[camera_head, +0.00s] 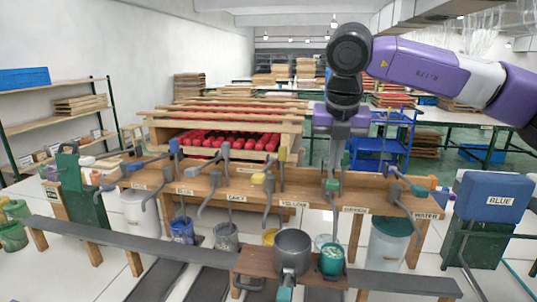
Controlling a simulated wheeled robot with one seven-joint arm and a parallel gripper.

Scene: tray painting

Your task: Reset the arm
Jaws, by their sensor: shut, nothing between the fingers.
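My purple arm (425,68) reaches in from the right and bends down at a dark joint. My gripper (337,150) points down above the right half of the wooden bench (300,184), near a tap with a green handle (332,185). It is shut, and I see nothing held. Its fingertips overlap the tap in this view, so I cannot tell whether they touch it.
Several taps with coloured handles line the labelled bench. A grey pot (292,250) and a green cup (332,259) stand on a brown tray (255,264) in front. Buckets stand below. A rack of red items (230,140) is behind. A blue box (488,196) is at right.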

